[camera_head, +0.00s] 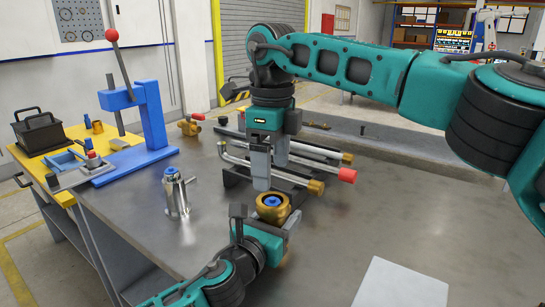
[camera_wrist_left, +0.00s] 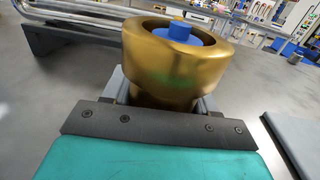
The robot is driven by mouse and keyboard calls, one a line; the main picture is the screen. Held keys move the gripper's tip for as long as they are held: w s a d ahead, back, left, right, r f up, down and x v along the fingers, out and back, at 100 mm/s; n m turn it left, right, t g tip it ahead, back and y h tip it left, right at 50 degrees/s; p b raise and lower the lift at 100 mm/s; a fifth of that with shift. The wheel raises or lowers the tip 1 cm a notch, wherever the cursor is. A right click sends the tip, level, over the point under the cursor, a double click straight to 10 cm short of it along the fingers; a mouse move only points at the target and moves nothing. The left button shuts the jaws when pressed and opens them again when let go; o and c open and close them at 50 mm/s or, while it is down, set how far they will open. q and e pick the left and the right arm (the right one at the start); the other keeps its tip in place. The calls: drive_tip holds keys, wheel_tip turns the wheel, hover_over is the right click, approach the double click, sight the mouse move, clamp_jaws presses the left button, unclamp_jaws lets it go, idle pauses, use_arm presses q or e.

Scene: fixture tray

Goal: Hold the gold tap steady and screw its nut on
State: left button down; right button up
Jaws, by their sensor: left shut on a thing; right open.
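A gold round piece, which I take for the gold tap (camera_head: 273,213), stands upright at the front of the bench with a blue core in its top. In the left wrist view the gold tap (camera_wrist_left: 165,72) shows a wide rim over a narrower body. My left gripper (camera_head: 266,222) is shut on its lower body; its fingers are mostly hidden in the left wrist view. My right gripper (camera_head: 271,172) points down just above and behind the tap, open, with nothing seen between its fingers. I cannot tell whether the wide gold rim is a separate nut.
Behind the tap lies a dark rack with metal pipes (camera_head: 315,162), one red-capped. A blue press (camera_head: 150,115) and a small gold valve (camera_head: 190,127) are farther left.

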sight(273, 202)
use_arm(q)
drive_tip(key=shift+f, duration=0.1)
use_arm(e)
drive_tip(key=n, duration=0.3)
drive_tip(key=shift+r+n, duration=0.1)
drive_tip(key=shift+n, duration=0.3)
drive_tip(key=n, duration=0.3)
drive_tip(key=shift+r+n, duration=0.1)
drive_tip(key=shift+n, duration=0.3)
drive_tip(key=n, duration=0.3)
drive_tip(key=shift+r+n, duration=0.1)
drive_tip(key=shift+n, duration=0.2)
drive_tip(key=n, duration=0.4)
drive_tip(key=shift+r, duration=0.1)
drive_tip(key=shift+f, duration=4)
